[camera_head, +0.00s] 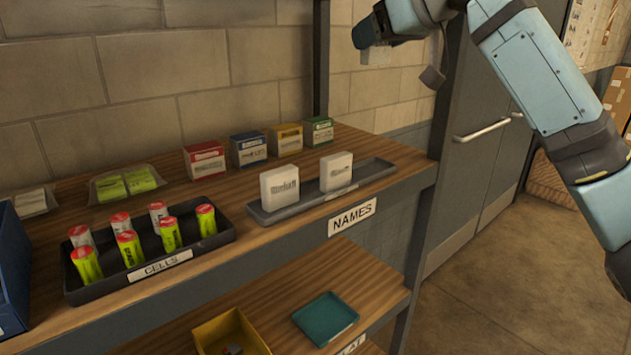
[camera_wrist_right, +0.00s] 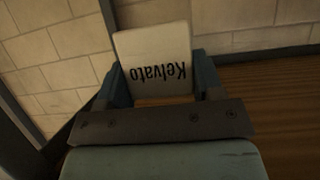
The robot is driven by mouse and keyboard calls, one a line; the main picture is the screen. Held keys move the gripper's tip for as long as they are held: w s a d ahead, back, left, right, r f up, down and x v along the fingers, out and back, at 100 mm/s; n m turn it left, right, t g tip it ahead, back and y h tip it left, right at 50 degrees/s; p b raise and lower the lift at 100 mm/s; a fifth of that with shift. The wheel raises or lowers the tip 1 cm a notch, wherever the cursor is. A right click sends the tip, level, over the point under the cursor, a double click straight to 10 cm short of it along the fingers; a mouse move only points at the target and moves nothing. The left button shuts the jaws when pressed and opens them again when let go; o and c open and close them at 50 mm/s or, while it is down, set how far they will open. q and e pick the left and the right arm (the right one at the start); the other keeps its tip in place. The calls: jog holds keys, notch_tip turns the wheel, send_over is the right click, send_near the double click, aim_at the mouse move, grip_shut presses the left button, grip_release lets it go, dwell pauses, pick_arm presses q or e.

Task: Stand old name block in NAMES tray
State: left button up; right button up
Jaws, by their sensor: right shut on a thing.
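My right gripper (camera_head: 374,38) is raised above the right end of the shelf. In the right wrist view it is shut on a white name block (camera_wrist_right: 153,52) reading "Kelvato", upside down there; a finger lies on each side. The block shows only as a small pale patch in the head view. The dark NAMES tray (camera_head: 376,172) lies on the upper shelf, below the gripper. Two white name blocks, one at left (camera_head: 280,186) and one at right (camera_head: 336,172), stand upright in it, with bare tray at the right end. My left gripper is out of view.
Left of the NAMES tray is a CELLS tray (camera_head: 217,240) with several cells. Several small coloured boxes (camera_head: 249,149) stand behind. A dark shelf post (camera_head: 321,55) rises at the back. A teal tray (camera_head: 326,318) and a yellow bin (camera_head: 229,331) are on the lower shelf.

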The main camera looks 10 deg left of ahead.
jog(key=shift+a, duration=0.15)
notch_tip(320, 180, down, 14)
jog(key=shift+f+p, duration=0.2)
jog(key=shift+p, duration=0.3)
jog(key=shift+d+f, duration=0.2)
jog(key=shift+f, duration=2.35)
jog(key=shift+a+f, duration=0.1)
jog(key=o, duration=1.2)
jog(key=shift+c, duration=0.2)
